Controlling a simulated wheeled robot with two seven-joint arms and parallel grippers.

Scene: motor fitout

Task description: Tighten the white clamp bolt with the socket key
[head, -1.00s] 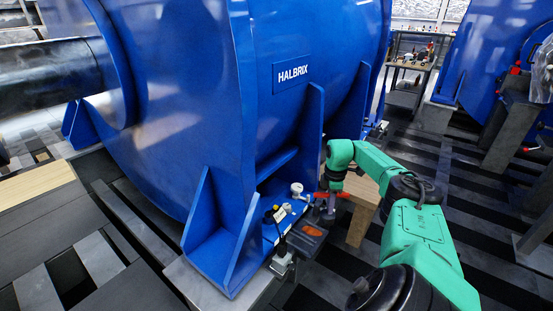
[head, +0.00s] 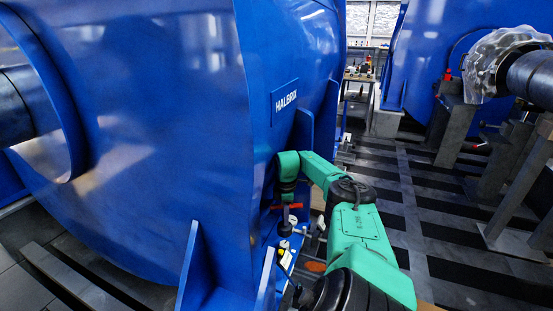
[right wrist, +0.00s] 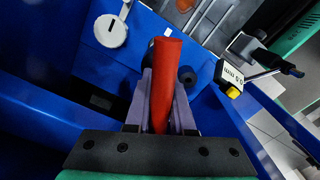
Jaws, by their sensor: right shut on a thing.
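My right gripper (head: 286,205) is shut on the red handle of the socket key. The red handle (right wrist: 167,75) stands between the fingers in the right wrist view and also shows in the head view (head: 293,206). The key's lower end is hidden in the wrist view. A white round part (right wrist: 110,32), which may be the clamp bolt's head, sits on the blue foot to the left of the handle, apart from it. Whether the key touches any bolt cannot be told. My left gripper is not in view.
The large blue motor (head: 150,130) fills the left, with an upright blue rib (head: 196,265) near the arm.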

